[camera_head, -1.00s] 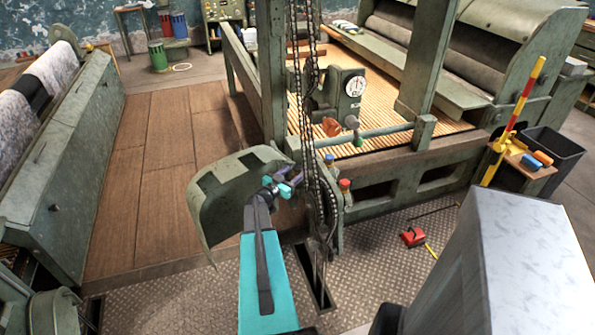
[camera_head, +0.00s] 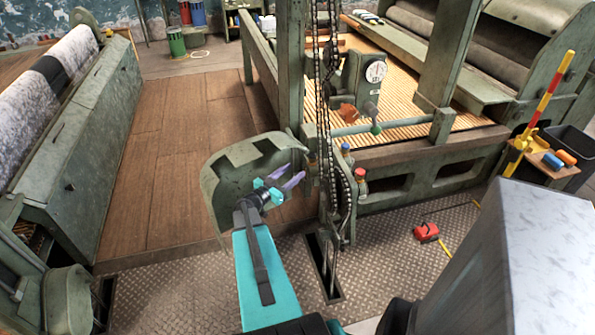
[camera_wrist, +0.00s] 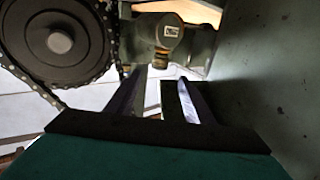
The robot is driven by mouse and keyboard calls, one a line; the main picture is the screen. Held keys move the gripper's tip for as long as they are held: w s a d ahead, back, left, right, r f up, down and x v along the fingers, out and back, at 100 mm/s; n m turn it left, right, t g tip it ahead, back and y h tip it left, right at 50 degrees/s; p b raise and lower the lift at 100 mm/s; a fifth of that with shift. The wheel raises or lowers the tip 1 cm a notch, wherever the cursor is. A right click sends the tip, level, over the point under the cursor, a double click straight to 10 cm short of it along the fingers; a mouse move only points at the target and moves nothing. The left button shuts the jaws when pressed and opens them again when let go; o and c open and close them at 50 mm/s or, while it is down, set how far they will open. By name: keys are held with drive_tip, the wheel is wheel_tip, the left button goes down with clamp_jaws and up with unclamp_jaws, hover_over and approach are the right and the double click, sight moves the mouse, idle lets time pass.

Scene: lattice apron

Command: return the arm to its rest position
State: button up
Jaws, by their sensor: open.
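My arm is teal and reaches forward from the bottom of the head view. My gripper (camera_head: 290,177) has two purple fingers, spread apart with nothing between them. It is in front of a curved green metal guard (camera_head: 225,185) and left of the hanging chains (camera_head: 325,110). In the wrist view the fingers (camera_wrist: 160,95) also show apart. Beyond them is a brass-coloured fitting (camera_wrist: 161,58), with a dark chain wheel (camera_wrist: 62,42) at left and a grey-green panel (camera_wrist: 270,80) close at right. I cannot tell whether anything touches the gripper.
A red-yellow post (camera_head: 540,105) stands at right. A roller machine (camera_head: 85,130) stands left. The wooden floor (camera_head: 160,170) is clear.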

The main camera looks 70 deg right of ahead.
drive_tip(key=shift+w+a, duration=0.1)
drive_tip(key=shift+a, duration=0.3)
